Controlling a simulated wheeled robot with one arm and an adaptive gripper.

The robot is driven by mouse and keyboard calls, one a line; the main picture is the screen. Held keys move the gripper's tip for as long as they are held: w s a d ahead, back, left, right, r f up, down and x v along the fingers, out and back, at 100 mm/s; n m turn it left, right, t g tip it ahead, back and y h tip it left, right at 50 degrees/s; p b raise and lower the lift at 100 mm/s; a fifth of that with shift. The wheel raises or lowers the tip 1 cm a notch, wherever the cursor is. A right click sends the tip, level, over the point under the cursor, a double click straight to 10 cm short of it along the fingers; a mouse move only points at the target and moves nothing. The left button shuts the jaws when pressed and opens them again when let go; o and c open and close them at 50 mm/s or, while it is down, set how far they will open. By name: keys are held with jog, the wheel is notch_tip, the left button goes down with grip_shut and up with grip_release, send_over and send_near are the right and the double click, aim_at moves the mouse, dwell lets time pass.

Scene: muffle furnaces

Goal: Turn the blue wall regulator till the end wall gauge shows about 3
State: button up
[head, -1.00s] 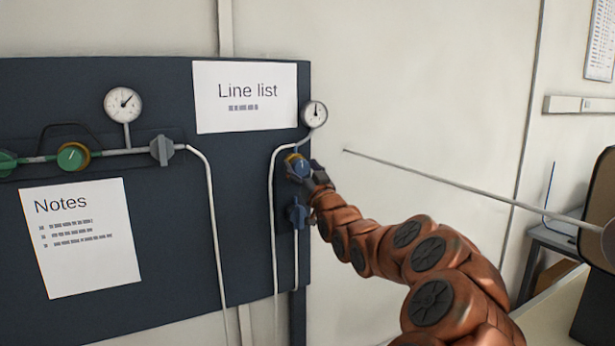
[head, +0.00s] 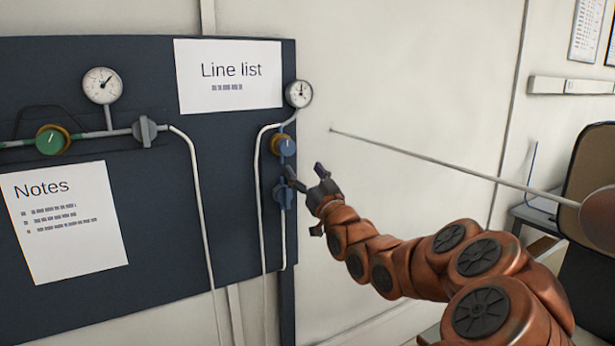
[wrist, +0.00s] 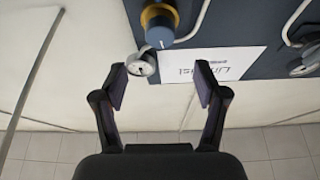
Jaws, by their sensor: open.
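The blue regulator (head: 285,147) with its brass ring sits near the right edge of the dark wall panel. The end wall gauge (head: 299,94) is just above it; its needle points roughly up, but the numbers are too small to read. My gripper (head: 305,174) is open and empty, apart from the regulator, to its lower right. In the wrist view, which is upside down, the regulator knob (wrist: 159,34) and gauge (wrist: 142,66) lie beyond the open fingers (wrist: 160,82). Nothing is between the fingers.
To the left are a green regulator (head: 52,140), a grey valve (head: 145,131) and another gauge (head: 102,85). A thin rod (head: 430,160) extends in from the right. A chair (head: 588,170) stands at the right.

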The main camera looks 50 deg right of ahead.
jog(key=shift+s+a+f, duration=0.2)
jog(key=shift+s+f, duration=0.05)
jog(key=shift+s, duration=0.25)
dwell(1.8)
jog(key=w+a+f+n+g+y, duration=0.1)
jog(key=w+a+f+g+y, duration=0.1)
jog(key=w+a+f, duration=0.35)
jog(key=s+a+f+n+g+y, duration=0.3)
jog(key=a+f+g, duration=0.6)
jog(key=a+f, duration=0.7)
jog(key=s+a+f+g+y, duration=0.1)
jog(key=s+a+g, duration=0.5)
jog(key=s, duration=0.9)
jog(key=s+a+f+g+y, duration=0.1)
jog(key=s+a+f+g, duration=0.3)
jog(key=s+a, duration=0.8)
jog(key=s+g, duration=0.1)
jog(key=s, duration=0.2)
jog(key=shift+g+y, duration=0.3)
jog(key=shift+g, duration=0.1)
jog(key=shift+a+f, duration=0.1)
